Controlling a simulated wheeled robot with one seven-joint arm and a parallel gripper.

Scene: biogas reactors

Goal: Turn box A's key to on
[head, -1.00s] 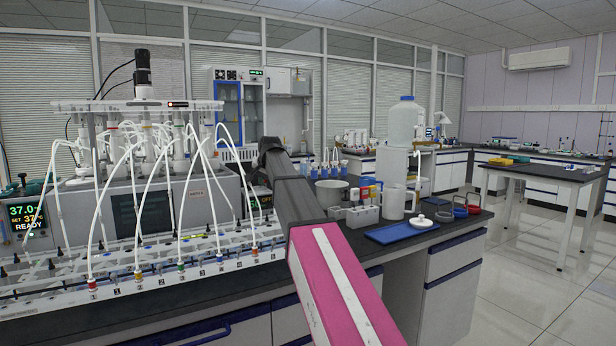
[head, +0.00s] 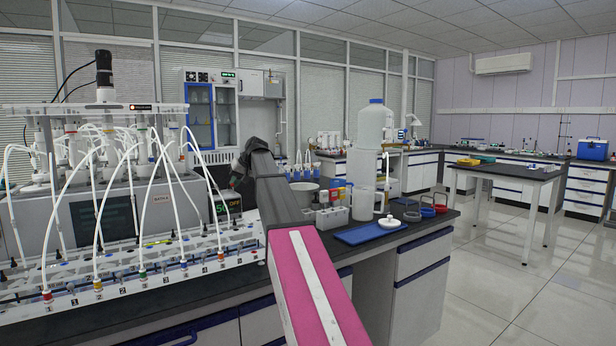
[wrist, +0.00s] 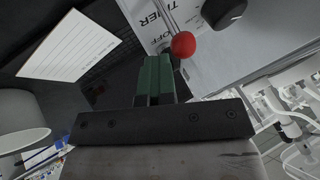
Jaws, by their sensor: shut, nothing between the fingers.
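In the wrist view my gripper (wrist: 156,65) has its two green fingers shut together and empty. Just beyond the fingertips, slightly right, is a red ball-shaped knob (wrist: 183,45) in front of a pale panel (wrist: 197,70) with printed lettering that includes "OFF"; I cannot tell whether they touch. A black rounded knob (wrist: 224,12) sits farther right on the panel. No key or box A label is readable.
A white multi-tube reactor rack (head: 140,265) fills the bench at left, with tubes close to my arm. A blue tray (head: 372,233), a bottle rack (head: 327,215) and a large clear container (head: 374,130) stand right of the arm. A white sheet (wrist: 70,45) lies at the wrist view's upper left.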

